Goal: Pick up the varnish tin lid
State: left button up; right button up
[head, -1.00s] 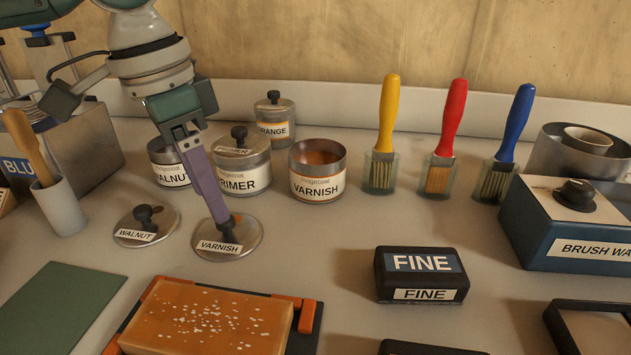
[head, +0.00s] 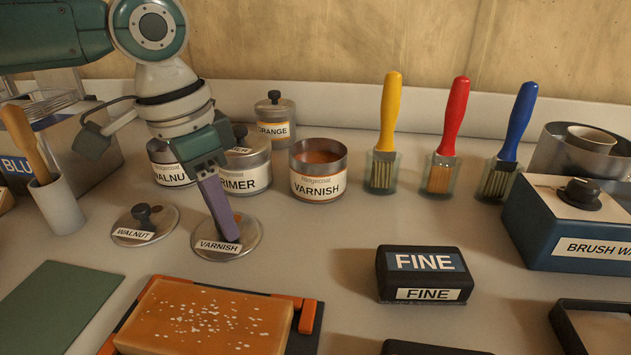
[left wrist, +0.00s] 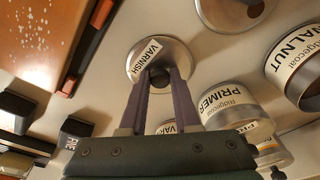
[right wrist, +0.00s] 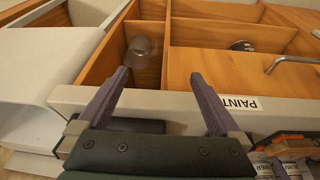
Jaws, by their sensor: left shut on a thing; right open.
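The varnish tin lid (head: 208,247) is a round metal disc with a VARNISH label, lying on the bench in front of the tins. My left gripper (head: 229,234) is down on it, with its purple fingers shut around the lid's knob. The left wrist view shows the lid (left wrist: 138,62) flat below my left gripper (left wrist: 158,80). The knob is mostly hidden between the fingers. The open varnish tin (head: 318,185) stands behind and to the right, its contents orange-brown. My right gripper (right wrist: 158,95) is open and empty above a wooden drawer.
The walnut lid (head: 145,226) lies close on the left. The primer tin (head: 243,178) and walnut tin (head: 170,172) stand behind my left gripper. Bare bench lies towards the FINE block (head: 421,274).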

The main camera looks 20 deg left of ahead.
pick_arm(q)
grip_shut()
